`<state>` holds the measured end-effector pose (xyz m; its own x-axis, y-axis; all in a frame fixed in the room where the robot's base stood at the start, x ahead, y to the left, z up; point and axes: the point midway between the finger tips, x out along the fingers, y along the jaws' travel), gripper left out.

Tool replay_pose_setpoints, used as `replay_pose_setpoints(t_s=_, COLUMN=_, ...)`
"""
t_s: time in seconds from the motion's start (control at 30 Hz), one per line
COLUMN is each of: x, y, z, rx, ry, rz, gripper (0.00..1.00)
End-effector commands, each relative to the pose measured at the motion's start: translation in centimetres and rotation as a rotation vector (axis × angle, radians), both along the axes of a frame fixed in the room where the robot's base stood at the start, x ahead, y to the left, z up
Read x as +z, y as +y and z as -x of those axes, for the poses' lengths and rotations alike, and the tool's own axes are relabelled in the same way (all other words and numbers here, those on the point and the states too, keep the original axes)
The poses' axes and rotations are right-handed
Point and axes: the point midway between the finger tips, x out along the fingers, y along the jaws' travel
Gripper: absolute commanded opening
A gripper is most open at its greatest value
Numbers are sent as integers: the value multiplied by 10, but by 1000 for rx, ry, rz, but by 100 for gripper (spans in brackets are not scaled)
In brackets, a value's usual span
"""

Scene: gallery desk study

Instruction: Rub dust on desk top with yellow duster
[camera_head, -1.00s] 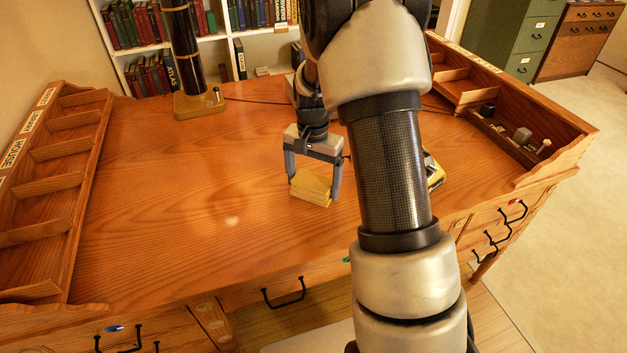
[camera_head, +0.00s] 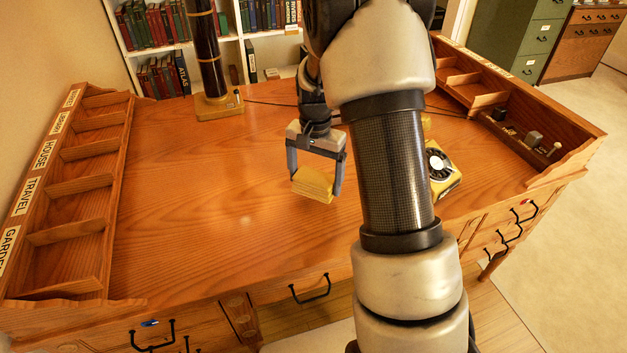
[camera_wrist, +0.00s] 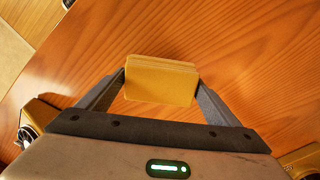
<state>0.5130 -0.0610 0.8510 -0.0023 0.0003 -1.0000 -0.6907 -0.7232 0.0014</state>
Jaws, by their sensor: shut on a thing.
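My gripper (camera_head: 316,188) is shut on the yellow duster (camera_head: 311,182), a block-like folded pad held between its two fingers. The duster also shows in the wrist view (camera_wrist: 160,80), gripped at both short ends. It is over the middle of the wooden desk top (camera_head: 210,200); I cannot tell whether it touches the surface. No distinct dust patch shows; there is only a pale bright spot left of the duster, which may be a reflection. My arm hides part of the desk on the right.
A rack of labelled compartments (camera_head: 70,235) lines the left edge. A lamp base (camera_head: 217,105) stands at the back. A yellow and black device with a round dial (camera_head: 441,168) lies right of my arm. A tray with small items (camera_head: 515,140) is at the right. The desk's left-centre is clear.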

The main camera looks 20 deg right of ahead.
Motion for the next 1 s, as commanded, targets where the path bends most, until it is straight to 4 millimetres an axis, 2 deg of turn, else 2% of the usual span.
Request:
replay_pose_setpoints(t_s=0.03, x=9, y=-1, z=0, rx=-1, ry=-1, rz=0, gripper=64)
replay_pose_setpoints(t_s=0.43, x=43, y=-7, z=0, rx=2, ry=-3, rz=0, gripper=64)
replay_pose_setpoints(t_s=1.0, x=46, y=-8, z=0, rx=3, ry=-2, rz=1, gripper=64)
